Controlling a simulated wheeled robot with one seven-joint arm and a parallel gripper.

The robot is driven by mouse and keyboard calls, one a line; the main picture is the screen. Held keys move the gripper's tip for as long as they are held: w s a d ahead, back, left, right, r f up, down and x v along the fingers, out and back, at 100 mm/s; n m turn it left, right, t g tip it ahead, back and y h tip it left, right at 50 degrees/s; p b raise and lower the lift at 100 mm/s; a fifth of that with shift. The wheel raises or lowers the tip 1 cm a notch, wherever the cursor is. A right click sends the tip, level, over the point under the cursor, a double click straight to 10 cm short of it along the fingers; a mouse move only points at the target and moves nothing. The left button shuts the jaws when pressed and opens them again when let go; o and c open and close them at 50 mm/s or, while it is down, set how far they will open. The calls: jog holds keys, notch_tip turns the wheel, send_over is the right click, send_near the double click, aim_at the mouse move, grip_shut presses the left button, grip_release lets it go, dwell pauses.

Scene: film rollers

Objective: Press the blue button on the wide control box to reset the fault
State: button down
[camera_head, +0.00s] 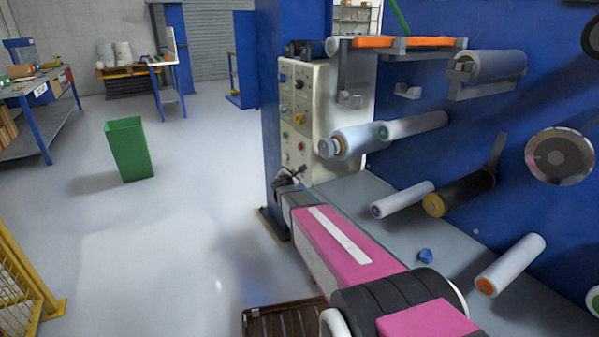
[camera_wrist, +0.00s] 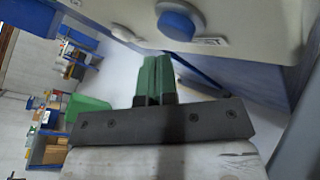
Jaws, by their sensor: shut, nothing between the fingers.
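The cream control box (camera_head: 318,125) with several knobs and buttons is mounted at the machine's end in the head view. In the wrist view, a large round blue button (camera_wrist: 178,25) stands out from a cream panel (camera_wrist: 250,18) at the top. My gripper (camera_head: 290,177) is small and dark in the head view, low beside the box. In the wrist view my gripper's green fingers (camera_wrist: 157,62) are together and empty. Their tips show just below the blue button in the picture; I cannot tell the gap in depth. I cannot tell which head-view button is this one.
White rollers (camera_head: 370,137) stick out above and right of my arm. A blue machine wall (camera_head: 500,120) stands behind them. A green bin (camera_head: 128,149) stands on open floor at left. A yellow guard (camera_head: 20,285) is at the lower left.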

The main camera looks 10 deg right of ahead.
dwell(0.7)
jog(key=shift+w+d, duration=0.15)
jog(key=shift+d, duration=0.25)
jog(key=shift+w+d, duration=0.15)
jog(key=shift+d, duration=0.3)
dwell(0.9)
jog(key=shift+a, duration=0.1)
jog(key=shift+s+a, duration=0.3)
jog(key=shift+a, duration=0.45)
jog(key=shift+s+a, duration=0.25)
jog(key=shift+a, duration=0.55)
jog(key=shift+s+a, duration=0.25)
jog(key=shift+a, duration=0.5)
jog(key=shift+s+a, duration=0.25)
jog(key=shift+a, duration=0.55)
jog(key=shift+s, duration=0.1)
